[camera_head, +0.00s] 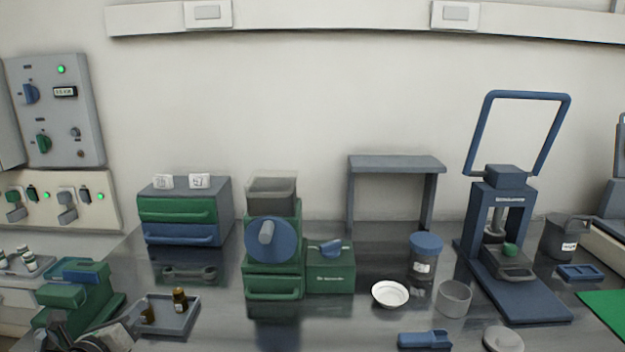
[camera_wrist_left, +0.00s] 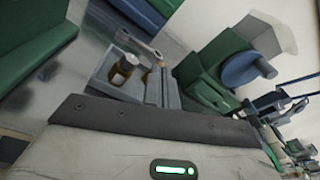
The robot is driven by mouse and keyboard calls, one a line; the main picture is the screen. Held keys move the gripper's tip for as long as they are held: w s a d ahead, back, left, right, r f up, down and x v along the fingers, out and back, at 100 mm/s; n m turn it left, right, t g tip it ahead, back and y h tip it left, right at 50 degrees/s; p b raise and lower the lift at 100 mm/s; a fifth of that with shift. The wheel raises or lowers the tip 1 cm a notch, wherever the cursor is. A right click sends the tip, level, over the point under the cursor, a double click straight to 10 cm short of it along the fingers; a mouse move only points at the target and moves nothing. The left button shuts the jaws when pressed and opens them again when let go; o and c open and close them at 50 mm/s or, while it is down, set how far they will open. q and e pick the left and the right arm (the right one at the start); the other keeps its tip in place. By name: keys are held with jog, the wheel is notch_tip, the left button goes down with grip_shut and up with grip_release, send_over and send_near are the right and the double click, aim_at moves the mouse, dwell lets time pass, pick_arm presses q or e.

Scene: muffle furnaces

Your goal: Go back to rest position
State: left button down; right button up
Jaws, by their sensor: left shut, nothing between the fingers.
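My left gripper (camera_head: 130,326) is at the lower left of the head view, low by the left edge of the grey tray (camera_head: 178,318). In the left wrist view its two fingers (camera_wrist_left: 162,88) are together with nothing between them. Small brown bottles (camera_head: 180,300) stand in the tray; one brown bottle (camera_wrist_left: 122,70) shows beside the fingers in the wrist view. My right gripper is not in view.
A green and blue machine (camera_head: 80,290) stands close to the left gripper. A drawer box (camera_head: 180,212), a green grinder-like machine (camera_head: 272,250), a white dish (camera_head: 390,294), a lidded jar (camera_head: 424,258) and a blue press (camera_head: 510,240) stand on the bench. A wrench (camera_head: 190,273) lies behind the tray.

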pick_arm(q)
jog(key=s+d+f+n+g, duration=0.2)
jog(key=s+d+f+n, duration=0.3)
jog(key=s+d+n, duration=0.3)
jog(key=s+d+f+n+g+h, duration=0.1)
jog(key=s+d+f+n, duration=0.3)
jog(key=s+d+n, duration=0.4)
jog(key=s+d+f+n+g+h, duration=0.1)
jog(key=s+d+f+n+g, duration=0.2)
jog(key=s+d+n, duration=0.6)
notch_tip(320, 180, down, 3)
jog(key=n, duration=0.3)
jog(key=shift+s+r+g, duration=0.15)
jog(key=shift+s+g, duration=0.05)
jog(key=shift+g, duration=0.2)
